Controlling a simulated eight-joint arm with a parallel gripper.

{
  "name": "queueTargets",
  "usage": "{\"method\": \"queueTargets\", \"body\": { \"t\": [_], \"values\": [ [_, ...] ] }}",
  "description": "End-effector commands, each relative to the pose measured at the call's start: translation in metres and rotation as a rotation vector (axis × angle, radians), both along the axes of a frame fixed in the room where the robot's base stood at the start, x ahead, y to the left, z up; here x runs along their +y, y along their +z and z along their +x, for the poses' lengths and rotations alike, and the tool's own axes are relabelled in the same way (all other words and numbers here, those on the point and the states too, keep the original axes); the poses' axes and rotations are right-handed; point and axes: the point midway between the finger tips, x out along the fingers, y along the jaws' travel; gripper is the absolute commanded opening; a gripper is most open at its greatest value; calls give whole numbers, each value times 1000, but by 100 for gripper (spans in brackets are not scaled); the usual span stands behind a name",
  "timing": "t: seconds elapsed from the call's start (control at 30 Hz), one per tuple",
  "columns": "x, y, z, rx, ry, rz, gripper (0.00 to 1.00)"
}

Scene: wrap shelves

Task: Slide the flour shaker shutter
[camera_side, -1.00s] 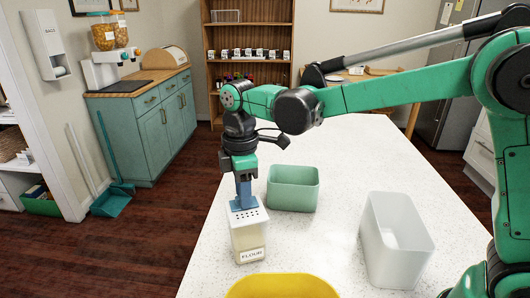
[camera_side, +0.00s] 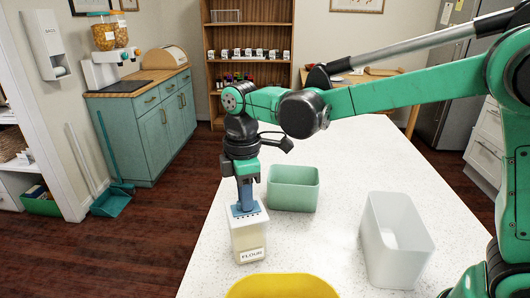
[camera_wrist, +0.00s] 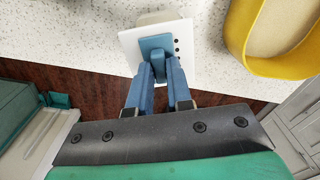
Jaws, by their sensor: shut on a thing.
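The flour shaker (camera_side: 248,243) stands upright on the white speckled counter, a cream container with a FLOUR label facing the side camera. Its square white lid (camera_wrist: 181,66) shows a row of dark holes beside the blue shutter (camera_wrist: 155,43). My gripper (camera_side: 244,203) points down at the lid from above. In the wrist view, my gripper's two blue fingers (camera_wrist: 159,72) are closed about the shutter's raised blue tab. The fingers hide part of the shutter and lid.
A green bin (camera_side: 293,189) stands close behind and right of the shaker. A yellow bowl (camera_side: 282,286) is in front, also in the wrist view (camera_wrist: 236,28). A white bin (camera_side: 396,240) stands at the right. The counter's left edge (camera_side: 208,225) is near the shaker.

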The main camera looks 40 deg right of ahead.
Motion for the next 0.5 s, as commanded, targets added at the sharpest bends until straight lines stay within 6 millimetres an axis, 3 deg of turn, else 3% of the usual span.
{"method": "queueTargets", "body": {
  "t": [0.5],
  "values": [
    [6,0,-13,0,0,0,3]
  ]
}}
